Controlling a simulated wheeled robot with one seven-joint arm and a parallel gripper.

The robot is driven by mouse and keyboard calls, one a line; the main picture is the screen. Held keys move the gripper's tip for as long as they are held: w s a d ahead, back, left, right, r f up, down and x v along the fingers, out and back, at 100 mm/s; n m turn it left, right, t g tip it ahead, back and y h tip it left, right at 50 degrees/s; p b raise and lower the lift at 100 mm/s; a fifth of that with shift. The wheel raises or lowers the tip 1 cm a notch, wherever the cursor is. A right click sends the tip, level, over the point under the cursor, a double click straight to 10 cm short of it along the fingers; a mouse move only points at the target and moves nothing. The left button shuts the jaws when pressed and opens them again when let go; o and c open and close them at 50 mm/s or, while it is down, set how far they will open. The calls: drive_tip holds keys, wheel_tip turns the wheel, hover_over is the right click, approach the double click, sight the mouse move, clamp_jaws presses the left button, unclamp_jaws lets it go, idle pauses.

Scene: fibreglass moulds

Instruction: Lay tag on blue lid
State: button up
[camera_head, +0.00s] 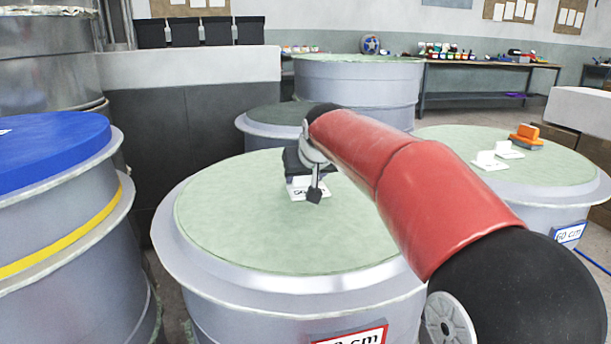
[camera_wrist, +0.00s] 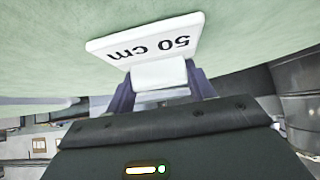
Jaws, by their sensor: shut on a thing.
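The tag is a white plate (camera_wrist: 145,38) marked "50 cm" with a white block on it, seen in the wrist view. My gripper (camera_wrist: 160,85) is shut on that block. In the head view the tag (camera_head: 311,192) shows beneath my gripper (camera_head: 308,176), over the pale green lid (camera_head: 260,235) of the middle drum. I cannot tell whether the tag touches that lid. The blue lid (camera_head: 45,145) lies on a grey drum with a yellow band at the left, cut off by the picture's edge. Its visible top is mostly bare, with a small white patch at the far left.
A second pale green drum lid (camera_head: 455,145) at the right carries two white tags (camera_head: 490,160) and an orange-and-grey tool (camera_head: 525,137). More drums stand behind. A grey partition (camera_head: 190,120) stands behind the blue-lidded drum. A gap separates the blue-lidded and middle drums.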

drive_tip(key=shift+f, duration=0.2)
drive_tip(key=o, duration=1.1)
drive_tip(key=shift+c, duration=0.2)
drive_tip(key=shift+r, duration=0.1)
